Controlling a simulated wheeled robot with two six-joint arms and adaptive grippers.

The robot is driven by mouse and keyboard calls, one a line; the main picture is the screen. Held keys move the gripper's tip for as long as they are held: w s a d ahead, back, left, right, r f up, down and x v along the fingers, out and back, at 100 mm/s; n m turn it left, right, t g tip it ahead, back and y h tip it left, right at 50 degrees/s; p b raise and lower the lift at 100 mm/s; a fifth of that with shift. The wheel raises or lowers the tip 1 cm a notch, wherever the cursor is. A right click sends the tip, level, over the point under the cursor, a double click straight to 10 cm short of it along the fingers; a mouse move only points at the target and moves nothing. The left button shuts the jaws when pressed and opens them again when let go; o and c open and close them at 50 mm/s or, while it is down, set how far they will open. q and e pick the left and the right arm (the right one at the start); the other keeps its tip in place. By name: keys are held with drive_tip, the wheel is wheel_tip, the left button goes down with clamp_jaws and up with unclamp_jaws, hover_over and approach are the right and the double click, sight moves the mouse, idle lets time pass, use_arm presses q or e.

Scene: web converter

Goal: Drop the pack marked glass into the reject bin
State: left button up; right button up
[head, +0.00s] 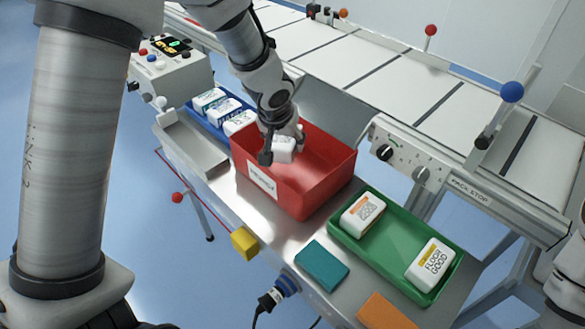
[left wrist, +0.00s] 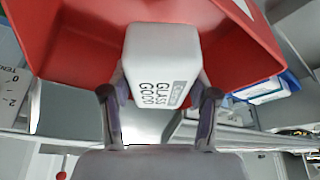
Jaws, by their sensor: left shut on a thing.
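The white pack marked GLASS GOOD (left wrist: 160,68) is between the two fingers of my left gripper (left wrist: 160,97), its lettering facing the left wrist camera. In the head view my left gripper (head: 282,146) is shut on this pack (head: 285,154), whose lettering I cannot read there. It holds the pack over the open top of the red bin (head: 328,188), towards the bin's left side. The bin has a white label on its front, too small to read surely. The bin also fills the upper left wrist view (left wrist: 70,50). My right gripper is out of view.
A blue tray (head: 207,119) with several white packs stands left of the bin. A green tray (head: 392,248) with two packs stands right of it. A teal block (head: 321,266), an orange block (head: 386,312) and a yellow block (head: 245,241) are near the front edge. A conveyor (head: 400,85) runs behind.

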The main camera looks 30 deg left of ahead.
use_arm(q)
drive_tip(key=o, duration=1.3)
drive_tip(key=shift+r, duration=0.1)
drive_tip(key=v, duration=1.2)
